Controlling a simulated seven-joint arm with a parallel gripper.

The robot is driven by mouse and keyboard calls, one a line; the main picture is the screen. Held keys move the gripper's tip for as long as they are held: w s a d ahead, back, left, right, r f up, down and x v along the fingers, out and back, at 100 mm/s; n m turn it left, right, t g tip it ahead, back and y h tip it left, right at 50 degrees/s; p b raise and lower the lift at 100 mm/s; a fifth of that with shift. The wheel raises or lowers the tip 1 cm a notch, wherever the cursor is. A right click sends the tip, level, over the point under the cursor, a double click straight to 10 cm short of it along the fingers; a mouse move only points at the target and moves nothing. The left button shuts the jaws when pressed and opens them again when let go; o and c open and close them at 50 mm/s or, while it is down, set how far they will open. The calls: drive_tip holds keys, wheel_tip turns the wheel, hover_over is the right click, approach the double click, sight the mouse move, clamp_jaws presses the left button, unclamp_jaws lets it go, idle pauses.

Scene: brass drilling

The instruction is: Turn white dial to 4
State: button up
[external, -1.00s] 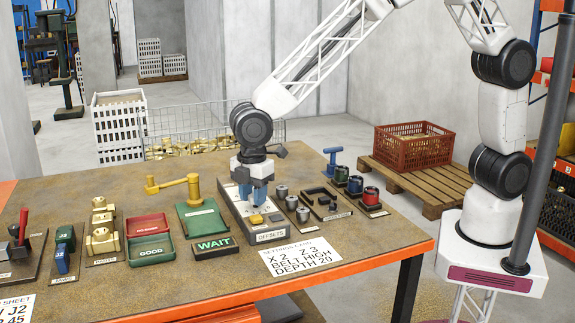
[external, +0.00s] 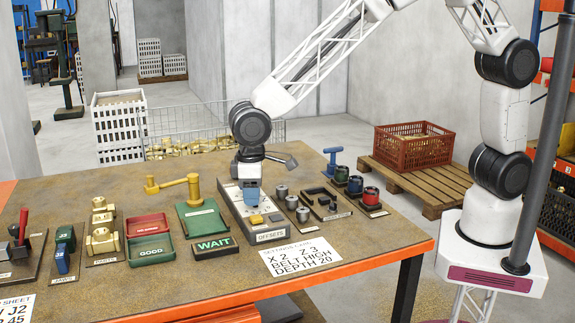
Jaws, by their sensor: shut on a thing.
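The dial's number and pointer cannot be read here.
A settings card (external: 299,257) lies in front of the panel. Grey knobs (external: 292,202) and colored cups (external: 371,195) stand to the right.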

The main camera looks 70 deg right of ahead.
drive_tip(key=m, duration=0.3)
drive_tip(key=shift+d+m, duration=0.1)
drive_tip(key=shift+m, duration=0.2)
drive_tip(key=shift+d+m, duration=0.15)
drive_tip(key=shift+m, duration=1.75)
drive_tip(key=o, duration=0.9)
drive_tip(key=shift+o, duration=0.2)
drive_tip(key=shift+r, duration=0.15)
drive_tip(key=shift+r, duration=3.75)
